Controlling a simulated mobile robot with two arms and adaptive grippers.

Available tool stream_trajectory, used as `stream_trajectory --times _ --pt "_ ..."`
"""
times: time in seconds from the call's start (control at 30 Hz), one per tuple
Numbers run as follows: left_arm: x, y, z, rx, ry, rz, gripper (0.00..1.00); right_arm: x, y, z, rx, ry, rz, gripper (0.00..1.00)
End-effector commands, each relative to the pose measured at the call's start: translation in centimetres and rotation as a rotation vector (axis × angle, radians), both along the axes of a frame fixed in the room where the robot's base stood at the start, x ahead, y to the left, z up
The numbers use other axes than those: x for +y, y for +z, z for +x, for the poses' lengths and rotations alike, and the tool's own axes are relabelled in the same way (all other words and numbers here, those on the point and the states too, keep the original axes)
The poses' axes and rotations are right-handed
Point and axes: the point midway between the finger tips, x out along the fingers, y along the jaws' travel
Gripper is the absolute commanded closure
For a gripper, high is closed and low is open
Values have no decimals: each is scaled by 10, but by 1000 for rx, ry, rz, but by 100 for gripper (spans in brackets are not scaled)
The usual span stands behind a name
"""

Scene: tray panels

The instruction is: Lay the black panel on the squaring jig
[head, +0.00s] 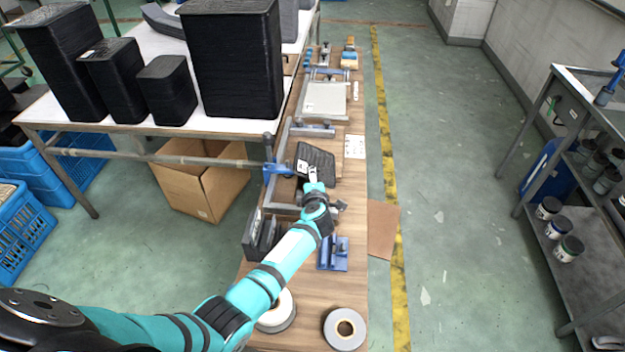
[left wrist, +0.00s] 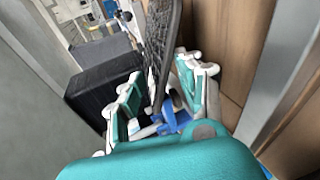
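The black panel (head: 318,160) is a dark ribbed sheet with a small white label, tilted over the wooden bench in the head view. In the left wrist view the panel (left wrist: 166,45) stands nearly edge-on between the fingers. My left gripper (head: 314,182) is shut on its near edge; the fingertips (left wrist: 161,68) flank it closely. Grey metal bars (head: 312,131) form a corner beyond the panel, with a blue clamp (head: 277,169) to its left; this looks like the squaring jig, partly hidden by the panel. My right gripper is in neither view.
A black slotted rack (head: 262,238), a blue fixture (head: 333,255) and tape rolls (head: 345,328) are on the near bench. A frame with a pale board (head: 325,98) lies farther back. A table with black stacks (head: 232,60) stands left. The aisle at right is clear.

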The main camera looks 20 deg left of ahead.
Motion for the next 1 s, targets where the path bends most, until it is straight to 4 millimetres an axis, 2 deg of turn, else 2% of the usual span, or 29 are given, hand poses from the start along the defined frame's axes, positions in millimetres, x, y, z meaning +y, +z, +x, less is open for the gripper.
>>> stream_trajectory --times 0.2,0.33,0.8,1.0 --pt "0 2 0 -2 -1 2 63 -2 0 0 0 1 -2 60" --pt "-5 6 -9 -5 -2 2 63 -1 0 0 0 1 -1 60" --pt "-40 35 -84 -1 -1 -1 63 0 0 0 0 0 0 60" --pt "-47 42 -99 -1 -1 1 63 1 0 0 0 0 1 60"
